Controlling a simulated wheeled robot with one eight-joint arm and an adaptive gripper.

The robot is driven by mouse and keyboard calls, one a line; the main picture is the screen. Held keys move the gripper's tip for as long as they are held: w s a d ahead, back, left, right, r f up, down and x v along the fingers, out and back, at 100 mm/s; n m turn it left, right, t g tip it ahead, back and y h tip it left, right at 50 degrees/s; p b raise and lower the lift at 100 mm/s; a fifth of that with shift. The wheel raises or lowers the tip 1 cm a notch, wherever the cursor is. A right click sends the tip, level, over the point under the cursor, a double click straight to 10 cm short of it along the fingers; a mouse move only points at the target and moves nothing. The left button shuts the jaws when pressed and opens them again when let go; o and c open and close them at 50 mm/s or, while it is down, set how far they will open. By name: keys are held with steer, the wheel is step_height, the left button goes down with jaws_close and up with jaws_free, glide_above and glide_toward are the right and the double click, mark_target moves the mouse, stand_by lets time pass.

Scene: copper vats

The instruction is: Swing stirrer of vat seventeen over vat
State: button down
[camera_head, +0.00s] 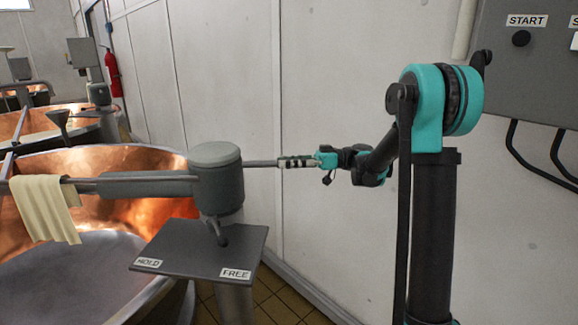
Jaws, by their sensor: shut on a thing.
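The stirrer has a grey pivot head (216,170) on a post beside the nearest copper vat (150,215). Its thick grey arm (148,185) reaches left from the head across the vat's opening. A thin rod (262,163) sticks out right from the head. My gripper (296,161) is shut on the rod's outer end, level with the head. A plate (190,252) below the head is marked HOLD at left and FREE at right. A small dark lever (222,236) hangs above the FREE side. No vat number is readable.
A pale cloth (45,208) hangs over the bar at left. More copper vats (50,120) stand behind. A white wall (330,90) runs close behind my arm, with a red extinguisher (113,73). A grey START box (530,60) is at upper right.

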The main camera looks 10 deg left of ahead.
steer(key=w, duration=0.1)
steer(key=w+g, duration=0.1)
steer(key=w+n, duration=0.1)
steer(key=shift+w+a+r, duration=0.1)
steer(key=shift+w+a, duration=0.05)
steer(key=shift+a, duration=0.15)
steer(key=c, duration=1.5)
jaws_free()
steer(key=shift+w, duration=0.1)
steer(key=shift+o, duration=0.4)
